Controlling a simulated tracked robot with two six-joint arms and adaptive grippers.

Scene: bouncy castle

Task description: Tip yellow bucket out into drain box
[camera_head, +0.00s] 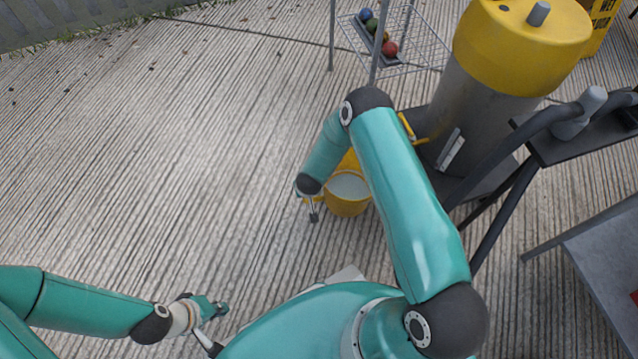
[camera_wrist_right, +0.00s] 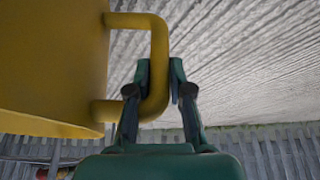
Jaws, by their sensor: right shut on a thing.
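The yellow bucket (camera_head: 347,207) is upright in the head view, partly behind my right arm, with a pale, whitish content inside. My right gripper (camera_head: 312,208) is at its left side. In the right wrist view the bucket (camera_wrist_right: 45,60) fills the left edge, and the gripper (camera_wrist_right: 159,85) is shut on its yellow side handle (camera_wrist_right: 158,40). My left gripper (camera_head: 215,328) is low in the head view, open and empty, well away from the bucket. I cannot make out a drain box for certain; a pale object (camera_head: 346,273) is mostly hidden by my body.
A grey tank with a yellow top (camera_head: 520,40) stands on a dark cart at right. A wire rack (camera_head: 415,50) holds several coloured balls. A grey table (camera_head: 610,250) is at lower right. The ribbed concrete floor (camera_head: 150,150) at left is clear.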

